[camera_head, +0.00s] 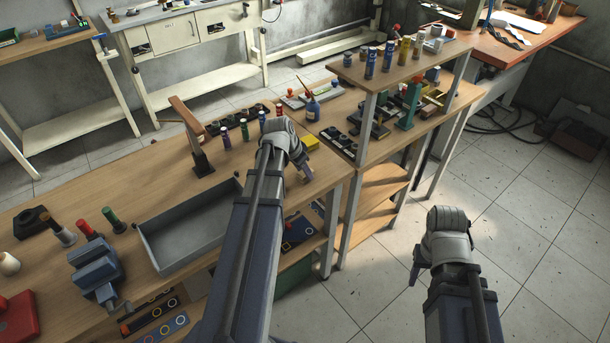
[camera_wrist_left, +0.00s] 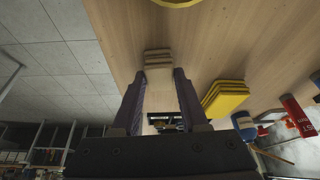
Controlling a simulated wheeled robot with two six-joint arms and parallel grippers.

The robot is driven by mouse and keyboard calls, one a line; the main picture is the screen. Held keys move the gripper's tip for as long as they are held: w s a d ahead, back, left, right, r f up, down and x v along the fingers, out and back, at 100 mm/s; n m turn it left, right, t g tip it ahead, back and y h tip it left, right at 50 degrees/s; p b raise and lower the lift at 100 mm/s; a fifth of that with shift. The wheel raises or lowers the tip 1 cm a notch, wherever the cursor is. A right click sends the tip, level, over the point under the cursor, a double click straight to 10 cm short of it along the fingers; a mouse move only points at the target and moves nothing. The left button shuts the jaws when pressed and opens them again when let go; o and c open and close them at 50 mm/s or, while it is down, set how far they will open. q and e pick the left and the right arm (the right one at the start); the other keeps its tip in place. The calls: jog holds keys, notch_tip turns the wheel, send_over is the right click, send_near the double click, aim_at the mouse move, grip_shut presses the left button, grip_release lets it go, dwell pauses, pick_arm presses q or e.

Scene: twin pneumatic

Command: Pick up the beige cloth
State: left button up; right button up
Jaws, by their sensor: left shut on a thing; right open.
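The beige cloth (camera_wrist_left: 158,57) is a small folded stack in the left wrist view, against the wooden bench top. My left gripper (camera_wrist_left: 157,76) is shut on it, with one finger on each side. In the head view my left gripper (camera_head: 304,169) is low over the bench's right end, and I cannot make out the beige cloth there. My right gripper (camera_head: 418,265) is open, over the floor to the right, away from the bench.
A yellow folded cloth (camera_head: 311,143) lies close to the left gripper; it also shows in the left wrist view (camera_wrist_left: 226,97). A blue bottle (camera_head: 312,110) and small bottles stand behind. A grey tray (camera_head: 160,262) is left of my arm. A raised shelf (camera_head: 401,70) stands right.

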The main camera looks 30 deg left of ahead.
pick_arm(q)
grip_shut()
jog(key=shift+r, duration=0.1)
notch_tip(320, 180, up, 10)
jog(key=p, duration=1)
